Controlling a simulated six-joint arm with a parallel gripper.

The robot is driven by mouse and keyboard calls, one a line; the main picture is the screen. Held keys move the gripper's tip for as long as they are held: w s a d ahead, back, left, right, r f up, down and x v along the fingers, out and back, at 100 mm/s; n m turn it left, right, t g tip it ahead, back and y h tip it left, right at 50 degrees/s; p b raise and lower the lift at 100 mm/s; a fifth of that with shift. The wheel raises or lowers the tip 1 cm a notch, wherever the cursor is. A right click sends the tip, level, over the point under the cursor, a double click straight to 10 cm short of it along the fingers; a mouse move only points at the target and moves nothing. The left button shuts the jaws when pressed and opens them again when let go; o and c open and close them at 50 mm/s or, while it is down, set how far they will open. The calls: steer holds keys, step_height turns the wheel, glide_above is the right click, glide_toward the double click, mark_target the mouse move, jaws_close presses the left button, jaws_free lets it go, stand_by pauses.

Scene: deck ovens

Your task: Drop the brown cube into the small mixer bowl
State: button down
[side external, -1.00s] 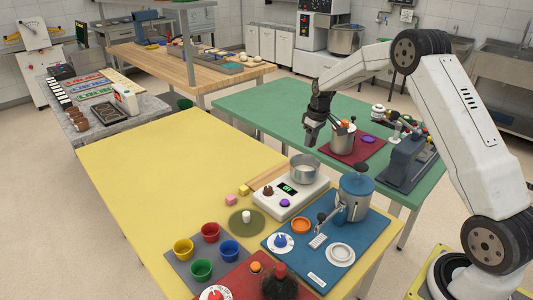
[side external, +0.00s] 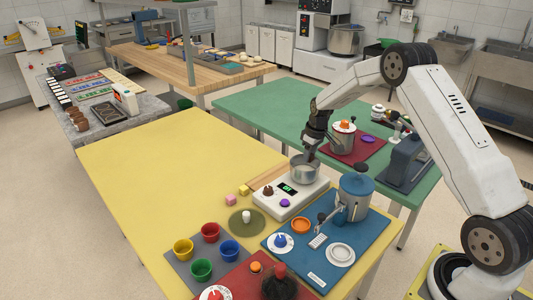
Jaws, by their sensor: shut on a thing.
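My gripper (side external: 310,154) points down at the bowl with its fingertips at or just above the rim; I cannot tell whether they touch it. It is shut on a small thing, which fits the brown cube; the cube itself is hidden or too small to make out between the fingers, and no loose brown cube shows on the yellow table. The small silver bowl (side external: 303,173) stands upright on the white unit with a green display (side external: 291,202). The inside of the bowl is partly hidden by my gripper.
A pink cube (side external: 231,200) and a yellow cube (side external: 244,190) lie left of the white unit. A blue pot (side external: 354,198) stands close to its right. A steel pot (side external: 340,142) stands on a red mat behind. The yellow table (side external: 165,165) is clear at the left.

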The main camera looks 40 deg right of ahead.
mark_target(313, 156)
steer(key=shift+c, duration=1.3)
jaws_free()
steer(key=shift+s+r, duration=0.2)
steer(key=shift+r, duration=1.05)
steer(key=shift+s+r, duration=0.2)
steer(key=shift+r, duration=1.1)
steer(key=shift+s+r, duration=0.2)
steer(key=shift+r, duration=1.05)
